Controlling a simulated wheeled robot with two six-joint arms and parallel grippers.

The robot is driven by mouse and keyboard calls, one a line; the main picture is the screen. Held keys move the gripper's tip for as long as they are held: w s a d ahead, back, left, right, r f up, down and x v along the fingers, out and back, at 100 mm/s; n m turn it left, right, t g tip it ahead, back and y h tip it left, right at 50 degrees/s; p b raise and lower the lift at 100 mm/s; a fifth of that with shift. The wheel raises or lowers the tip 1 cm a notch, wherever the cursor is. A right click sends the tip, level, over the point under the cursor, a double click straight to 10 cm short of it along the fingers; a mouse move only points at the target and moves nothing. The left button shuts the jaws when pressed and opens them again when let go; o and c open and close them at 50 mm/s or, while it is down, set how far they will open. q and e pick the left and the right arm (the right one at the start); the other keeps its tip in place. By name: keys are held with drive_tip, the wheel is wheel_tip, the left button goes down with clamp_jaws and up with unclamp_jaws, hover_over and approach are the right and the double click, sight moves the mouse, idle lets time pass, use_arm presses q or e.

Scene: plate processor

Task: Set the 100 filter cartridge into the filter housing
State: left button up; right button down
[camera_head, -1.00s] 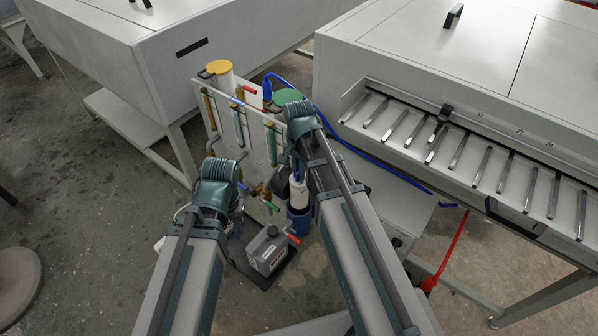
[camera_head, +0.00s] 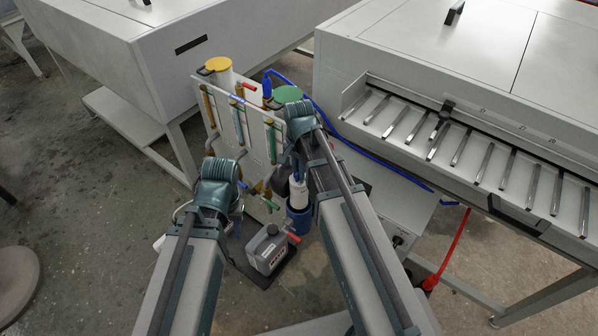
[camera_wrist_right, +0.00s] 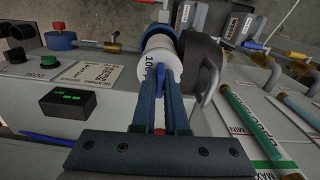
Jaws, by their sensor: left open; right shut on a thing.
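The white 100 filter cartridge (camera_wrist_right: 157,72) is between the fingers of my right gripper (camera_wrist_right: 160,80), which is shut on it. Its "100" print shows in the wrist view. In the head view the white cartridge (camera_head: 298,192) stands upright at the mouth of the blue filter housing (camera_head: 299,220). The blue rim (camera_wrist_right: 163,31) shows around the cartridge's far end in the wrist view. How deep it sits I cannot tell. My left gripper (camera_head: 237,206) is open, low near the panel, mostly hidden behind its own arm.
A grey canister (camera_head: 267,250) stands on a dark tray left of the housing. The valve panel (camera_head: 258,147) with coloured tubes is behind my left gripper. A grey machine (camera_head: 470,60) with slots fills the right. A red hose (camera_head: 457,245) hangs below it. Open floor lies left.

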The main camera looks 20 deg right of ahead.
sight(299, 185)
drive_tip(key=shift+f+b, duration=0.4)
drive_tip(key=shift+f+b, duration=0.75)
drive_tip(key=shift+f, duration=0.1)
idle(0.3)
drive_tip(key=shift+f+b, duration=1.9)
drive_tip(key=shift+b, duration=0.1)
drive_tip(key=shift+f, duration=0.1)
drive_tip(key=shift+f+b, duration=1.9)
drive_tip(key=shift+b, duration=0.1)
drive_tip(key=shift+f, duration=0.1)
